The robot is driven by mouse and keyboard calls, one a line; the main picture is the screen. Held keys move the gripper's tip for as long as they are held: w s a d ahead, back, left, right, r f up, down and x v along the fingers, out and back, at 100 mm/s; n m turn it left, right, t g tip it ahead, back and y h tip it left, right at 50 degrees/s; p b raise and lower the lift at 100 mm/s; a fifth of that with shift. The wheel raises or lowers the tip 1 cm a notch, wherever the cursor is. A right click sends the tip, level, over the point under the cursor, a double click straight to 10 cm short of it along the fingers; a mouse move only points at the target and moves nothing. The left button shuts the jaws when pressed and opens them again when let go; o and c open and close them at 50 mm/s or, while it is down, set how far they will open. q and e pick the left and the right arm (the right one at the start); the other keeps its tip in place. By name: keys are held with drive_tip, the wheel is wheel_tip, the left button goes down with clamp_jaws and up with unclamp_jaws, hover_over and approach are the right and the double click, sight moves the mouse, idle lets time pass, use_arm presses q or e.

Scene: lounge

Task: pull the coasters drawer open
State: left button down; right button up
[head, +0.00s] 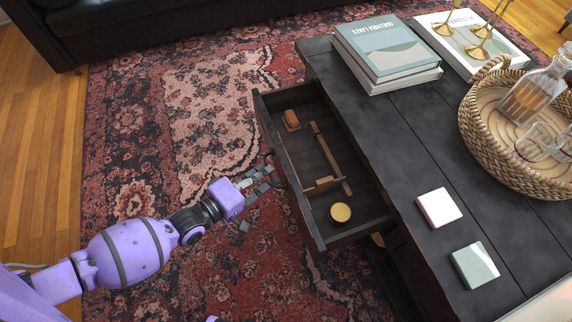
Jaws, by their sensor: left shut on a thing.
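The dark wooden drawer (313,219) stands pulled out from the left side of the black coffee table (395,135). Inside it lie a small orange-brown block (291,120), wooden divider strips (330,158) and a round yellow-topped tin (340,212). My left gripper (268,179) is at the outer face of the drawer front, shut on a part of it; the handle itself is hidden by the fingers. My right gripper is not in view.
Stacked books (385,55), a woven tray (482,120) with a bottle and glasses, a pink coaster (438,208) and a green coaster (474,265) are on the tabletop. The patterned rug (190,100) left of the drawer is clear. A black sofa (130,25) stands behind.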

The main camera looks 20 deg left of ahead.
use_arm(q)
drive_tip(key=s+a, duration=0.2)
drive_tip(key=shift+a+r, duration=0.1)
drive_tip(key=shift+a, duration=0.25)
drive_tip(key=c, duration=1.9)
unclamp_jaws()
drive_tip(key=shift+o, duration=0.2)
drive_tip(key=v, duration=1.2)
